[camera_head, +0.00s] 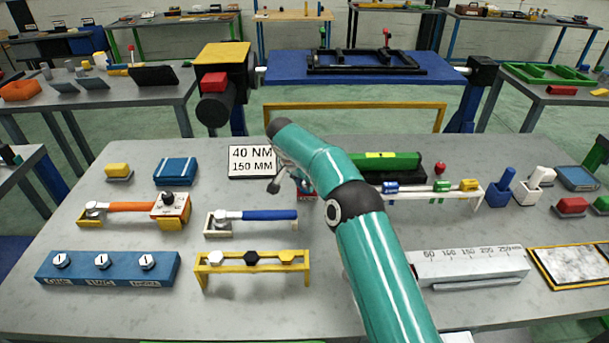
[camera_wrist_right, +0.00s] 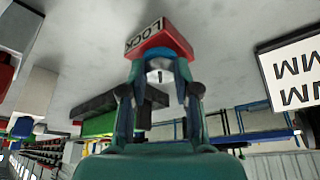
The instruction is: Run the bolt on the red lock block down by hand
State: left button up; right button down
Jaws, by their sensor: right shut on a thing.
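The red lock block (camera_wrist_right: 172,40) shows in the right wrist view just beyond my right fingertips, with a white LOCK label on one face. In the head view only a small part of the red block (camera_head: 307,188) shows beside my right arm. My right gripper (camera_wrist_right: 158,72) is shut, with a silvery bolt (camera_wrist_right: 160,77) between its fingers, right against the block. In the head view the right gripper (camera_head: 280,180) is partly hidden by its own arm. The bolt's thread and how deep it sits cannot be seen. My left gripper is not in view.
A "40 NM 150 MM" sign (camera_head: 251,161) stands left of the block. An orange-handled wrench (camera_head: 130,207) and a blue-handled wrench (camera_head: 268,215) lie on the grey table. A yellow rack (camera_head: 252,267) stands in front. A green-topped item (camera_head: 387,161) and a white rack (camera_head: 425,191) stand to the right.

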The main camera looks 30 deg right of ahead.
jog(key=shift+w+a+r+m+g+p, duration=0.15)
jog(key=shift+w+r+m+p, duration=0.1)
jog(key=shift+m+p, duration=0.45)
jog(key=shift+w+d+r+m+g+p, duration=0.2)
jog(key=shift+m+p, duration=0.3)
jog(key=shift+p, duration=0.35)
jog(key=c, duration=0.8)
grip_release()
jog(key=shift+s+a, duration=0.1)
jog(key=shift+a, duration=0.15)
jog(key=shift+c, duration=0.2)
jog(key=shift+s+f, duration=0.1)
jog(key=shift+f, duration=0.05)
jog(key=shift+d, duration=0.1)
jog(key=v, duration=0.7)
